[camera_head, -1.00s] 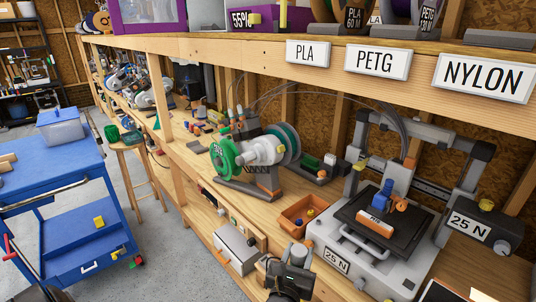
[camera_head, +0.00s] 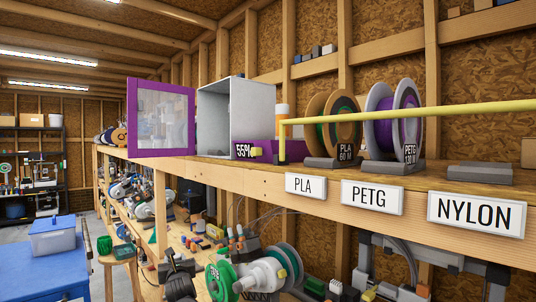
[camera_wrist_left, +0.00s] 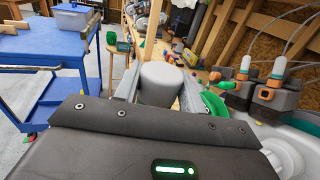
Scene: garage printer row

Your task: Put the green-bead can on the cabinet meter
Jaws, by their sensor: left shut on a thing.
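The cabinet meter (camera_head: 243,150) is a purple block reading 55%, at the foot of the open-doored cabinet on the upper shelf. My left gripper (camera_head: 177,264) is low in the head view, left of the green wheel and below the meter. In the left wrist view its jaws are shut on a pale grey-white cylinder (camera_wrist_left: 162,84), which I take to be the green-bead can; no beads show from this side. The can is hard to make out in the head view. My right gripper is not in view.
The cabinet's purple-framed door (camera_head: 161,118) stands open to the left. A yellow rail (camera_head: 410,113) crosses right of the meter, before the spools (camera_head: 395,118). The shelf edge (camera_head: 250,184) overhangs the bench. A machine with a green wheel (camera_head: 222,282) stands beside the gripper.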

